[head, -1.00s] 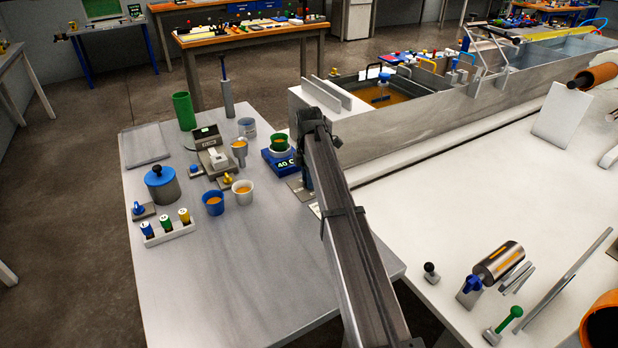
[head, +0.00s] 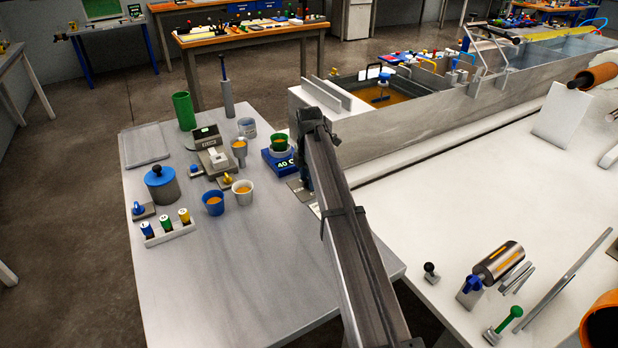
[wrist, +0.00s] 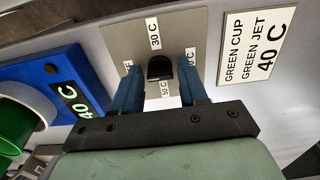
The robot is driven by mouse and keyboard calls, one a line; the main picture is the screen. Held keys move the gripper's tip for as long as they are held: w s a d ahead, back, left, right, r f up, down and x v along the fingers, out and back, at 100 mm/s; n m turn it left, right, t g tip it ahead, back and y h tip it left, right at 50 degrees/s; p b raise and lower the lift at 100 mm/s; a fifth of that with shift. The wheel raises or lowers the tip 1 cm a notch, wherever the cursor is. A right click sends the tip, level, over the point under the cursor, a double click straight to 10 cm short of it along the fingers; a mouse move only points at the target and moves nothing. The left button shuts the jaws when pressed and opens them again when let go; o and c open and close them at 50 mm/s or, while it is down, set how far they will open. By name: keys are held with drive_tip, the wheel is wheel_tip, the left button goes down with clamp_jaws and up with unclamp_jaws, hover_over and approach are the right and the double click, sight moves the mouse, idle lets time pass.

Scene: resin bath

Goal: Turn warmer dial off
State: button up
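The warmer dial is a black knob (wrist: 160,68) on a grey plate (wrist: 180,22) in the wrist view. Labels 30 C and 50 C lie above and below it; the labels on its left and right are partly hidden by my fingers. I cannot tell which way the knob points. My gripper (wrist: 161,78) is open, its two blue fingers on either side of the knob with small gaps. The blue warmer (head: 279,164) reads 40 C and bears a green cup (head: 279,146); its display also shows in the wrist view (wrist: 45,75). My arm hides the dial in the head view.
A sign (wrist: 258,45) reading green cup, green jet, 40 C lies right of the plate. White (head: 242,193) and blue (head: 213,203) cups stand left of the warmer. The steel bath (head: 420,112) rises behind my arm. The front of the grey table (head: 240,285) is clear.

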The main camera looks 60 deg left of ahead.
drive_tip(key=shift+o, duration=1)
drive_tip(key=shift+r, duration=0.1)
wheel_tip(320, 180, up, 14)
drive_tip(key=shift+f, duration=0.2)
